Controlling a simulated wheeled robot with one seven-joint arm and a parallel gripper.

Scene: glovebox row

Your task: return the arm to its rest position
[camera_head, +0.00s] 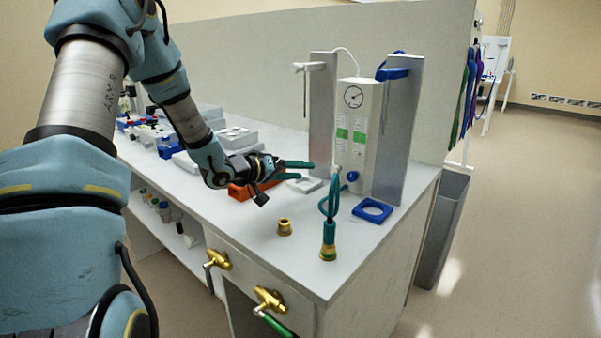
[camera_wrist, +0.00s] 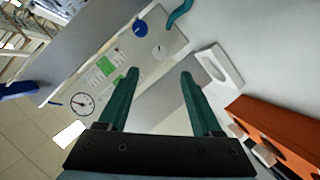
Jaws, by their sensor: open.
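My gripper (camera_head: 298,170) is above the bench top, to the left of the white gauge unit (camera_head: 357,130). Its two green fingers are apart with nothing between them. In the wrist view the open fingers (camera_wrist: 160,85) point toward the gauge unit's panel, with its dial (camera_wrist: 83,103) and green labels. My arm reaches in from the left over the bench (camera_head: 245,235). A small white holder lies close by the fingers in the wrist view (camera_wrist: 219,67).
An orange block (camera_head: 240,191) lies under my wrist. A green hose with brass end (camera_head: 328,245), a brass fitting (camera_head: 285,227) and a blue square frame (camera_head: 371,210) are on the bench. Grey upright plates (camera_head: 398,130) flank the gauge unit. Brass taps (camera_head: 268,299) stick out in front.

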